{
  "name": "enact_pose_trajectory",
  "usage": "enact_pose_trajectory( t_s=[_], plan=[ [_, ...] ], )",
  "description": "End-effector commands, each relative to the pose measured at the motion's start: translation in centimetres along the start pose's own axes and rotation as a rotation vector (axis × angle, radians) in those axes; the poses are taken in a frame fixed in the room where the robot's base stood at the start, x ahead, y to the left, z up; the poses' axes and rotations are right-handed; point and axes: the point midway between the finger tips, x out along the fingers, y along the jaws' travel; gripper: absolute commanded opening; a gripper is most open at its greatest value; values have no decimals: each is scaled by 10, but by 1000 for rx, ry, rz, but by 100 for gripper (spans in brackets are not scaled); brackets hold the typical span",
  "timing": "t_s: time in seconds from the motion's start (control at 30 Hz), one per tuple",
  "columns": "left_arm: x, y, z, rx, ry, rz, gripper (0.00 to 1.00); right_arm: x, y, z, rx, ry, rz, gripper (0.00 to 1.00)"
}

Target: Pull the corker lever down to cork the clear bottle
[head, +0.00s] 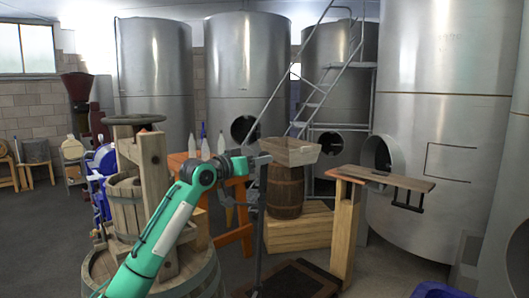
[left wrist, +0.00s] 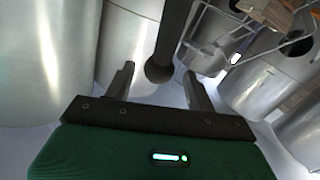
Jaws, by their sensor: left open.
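My left gripper (head: 260,159) is at the end of the teal arm in the head view, at the top of a thin dark upright post (head: 258,235). In the left wrist view my left gripper (left wrist: 159,82) is open. A dark rod with a round knob (left wrist: 159,72), which looks like the corker lever, reaches down between its two fingers. Gaps show on both sides, and the fingers do not grip it. Clear bottles (head: 221,144) stand on an orange table behind the arm. I cannot make out a bottle in the corker. My right gripper is out of view.
A wooden press (head: 155,185) with barrels stands left of my arm. Behind the post are a wooden crate (head: 290,150) on a barrel (head: 285,192). A wooden bench (head: 385,179) stands to the right, and steel tanks (head: 446,115) line the back. A dark framed platform (head: 300,280) lies low in front.

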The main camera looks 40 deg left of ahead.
Motion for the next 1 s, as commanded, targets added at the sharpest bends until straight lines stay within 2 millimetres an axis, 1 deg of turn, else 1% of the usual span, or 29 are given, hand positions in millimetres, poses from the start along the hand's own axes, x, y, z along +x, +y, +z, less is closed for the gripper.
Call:
enact_pose_trajectory(
  t_s=[0.03,0.1,0.23,0.37,0.6,0.67,0.8,0.9,1.0],
  plan=[
    [8,1,-4,-2,0,1,56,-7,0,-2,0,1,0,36],
    [18,1,-3,-3,1,1,56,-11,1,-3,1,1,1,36],
    [29,1,-1,-1,0,1,56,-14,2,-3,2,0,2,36],
    [34,0,0,1,0,0,56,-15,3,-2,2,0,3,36],
    [34,0,1,1,-1,0,56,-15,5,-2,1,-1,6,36],
    [34,0,1,1,-1,0,46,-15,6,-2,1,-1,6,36],
    [34,0,1,1,-1,0,18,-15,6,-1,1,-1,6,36],
    [34,0,1,1,-1,0,0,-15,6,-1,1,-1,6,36],
    [34,1,1,1,0,0,0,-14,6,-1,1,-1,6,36]
  ],
)
